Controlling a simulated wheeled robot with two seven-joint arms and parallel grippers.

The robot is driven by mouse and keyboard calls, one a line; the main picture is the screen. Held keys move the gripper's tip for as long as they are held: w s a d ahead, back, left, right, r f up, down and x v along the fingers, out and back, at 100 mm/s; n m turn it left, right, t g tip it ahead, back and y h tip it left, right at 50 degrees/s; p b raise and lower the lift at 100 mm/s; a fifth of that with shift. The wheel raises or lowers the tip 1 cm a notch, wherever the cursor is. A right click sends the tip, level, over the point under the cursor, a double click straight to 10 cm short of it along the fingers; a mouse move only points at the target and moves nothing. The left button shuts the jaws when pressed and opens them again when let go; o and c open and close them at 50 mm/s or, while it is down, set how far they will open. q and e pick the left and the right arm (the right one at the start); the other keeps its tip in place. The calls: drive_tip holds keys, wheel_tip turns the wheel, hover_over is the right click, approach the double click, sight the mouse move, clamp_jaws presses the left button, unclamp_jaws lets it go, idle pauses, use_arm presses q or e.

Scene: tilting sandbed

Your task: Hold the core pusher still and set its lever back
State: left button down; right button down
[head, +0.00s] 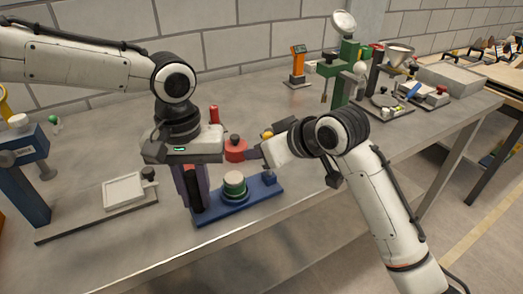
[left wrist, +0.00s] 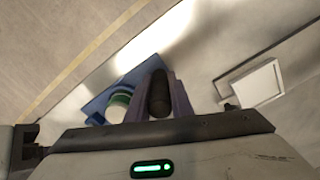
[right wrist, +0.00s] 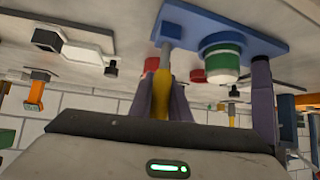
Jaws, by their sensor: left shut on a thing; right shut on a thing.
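The core pusher has a blue base plate (head: 212,217) flat on the bench, with a green and white round piece (head: 234,184) on it; it also shows in the right wrist view (right wrist: 222,62). My left gripper (head: 192,197) points down and is shut on the pusher's dark upright grip (left wrist: 159,93) at the left end. The lever, with a yellow handle (right wrist: 163,82), rises from a blue block (right wrist: 185,20) at the other end. My right gripper (right wrist: 165,98) is shut on this handle.
A white tray (head: 124,190) lies to the left, near a blue stand (head: 22,172). A red piece with a black knob (head: 235,150) stands close behind the pusher. A green stand (head: 345,75) and an orange device (head: 298,65) are further back. The bench's front edge is close.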

use_arm(q)
drive_tip(key=shift+d, duration=0.1)
use_arm(e)
drive_tip(key=shift+w+a+f+g+h, duration=0.1)
drive_tip(key=shift+w+f+g+h, duration=0.15)
drive_tip(key=shift+g, duration=0.25)
drive_tip(key=c, duration=1.6)
unclamp_jaws()
drive_tip(key=shift+c, duration=0.2)
drive_tip(key=v, duration=1.2)
use_arm(q)
drive_tip(key=c, duration=1.5)
unclamp_jaws()
